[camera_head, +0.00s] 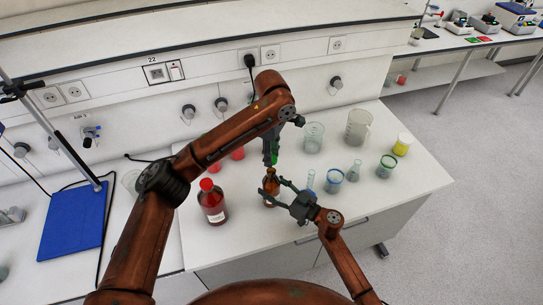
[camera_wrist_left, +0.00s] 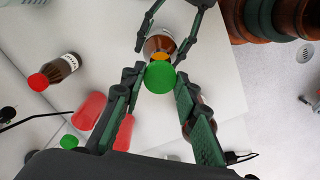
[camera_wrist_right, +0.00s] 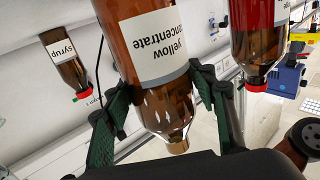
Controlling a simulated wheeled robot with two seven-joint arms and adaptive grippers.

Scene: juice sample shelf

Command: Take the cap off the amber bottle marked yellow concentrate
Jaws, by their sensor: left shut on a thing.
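The amber bottle marked yellow concentrate (camera_wrist_right: 150,50) stands upright on the white table, also seen in the head view (camera_head: 270,188). Its neck (camera_wrist_right: 178,147) is bare and gold-coloured. My right gripper (camera_head: 279,191) has its fingers on both sides of the bottle, which appear to touch it; in the right wrist view the fingers (camera_wrist_right: 160,88) flank the label. My left gripper (camera_head: 271,157) is above the bottle, shut on a green cap (camera_wrist_left: 160,75). The cap is apart from the neck, which shows just beyond it in the left wrist view.
A red-capped bottle (camera_head: 212,203) stands left of the amber bottle, and red cups (camera_wrist_left: 88,111) are near it. Glass beakers (camera_head: 314,137), blue-rimmed jars (camera_head: 334,180) and a yellow jar (camera_head: 402,145) stand to the right. A blue board (camera_head: 72,222) lies at left.

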